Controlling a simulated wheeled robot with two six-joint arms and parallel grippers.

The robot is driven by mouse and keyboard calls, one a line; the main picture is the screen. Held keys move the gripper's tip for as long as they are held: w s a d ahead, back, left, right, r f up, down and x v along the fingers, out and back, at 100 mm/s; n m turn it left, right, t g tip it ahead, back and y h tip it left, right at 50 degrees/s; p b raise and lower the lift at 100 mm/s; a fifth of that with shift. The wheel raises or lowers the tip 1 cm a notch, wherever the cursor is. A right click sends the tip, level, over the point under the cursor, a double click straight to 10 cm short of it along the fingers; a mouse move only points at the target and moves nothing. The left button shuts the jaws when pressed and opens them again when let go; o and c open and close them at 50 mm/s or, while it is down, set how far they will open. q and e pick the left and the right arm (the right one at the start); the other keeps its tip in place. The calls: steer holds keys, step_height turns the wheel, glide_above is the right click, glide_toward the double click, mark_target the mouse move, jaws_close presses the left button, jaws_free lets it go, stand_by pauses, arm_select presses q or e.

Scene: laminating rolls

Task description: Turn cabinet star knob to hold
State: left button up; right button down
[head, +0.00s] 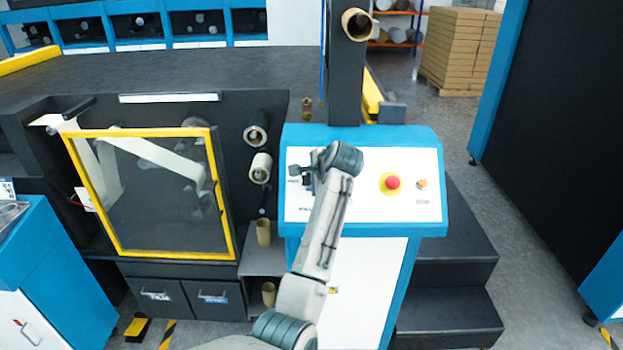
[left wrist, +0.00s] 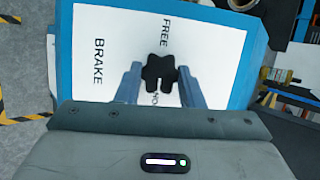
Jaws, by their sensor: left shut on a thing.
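The black star knob (left wrist: 159,72) sits on the white panel of the blue cabinet (head: 430,135), between my left gripper's two fingers in the left wrist view. My left gripper (left wrist: 160,80) is shut on the knob. In the head view the left gripper (head: 306,174) is at the left part of the panel, and my arm covers part of the panel. The labels FREE (left wrist: 166,32) and BRAKE (left wrist: 99,62) are readable around the knob. A third label (left wrist: 154,99) below the knob is partly hidden. My right gripper is not in view.
A red button (head: 392,182) on a yellow disc and a small orange knob (head: 422,184) are to the right on the panel. A yellow-framed clear door (head: 150,195) stands left. Dark steps (head: 455,255) are right of the cabinet.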

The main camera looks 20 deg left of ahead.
arm_select(q)
steer(key=shift+m, duration=0.4)
steer(key=o, duration=1)
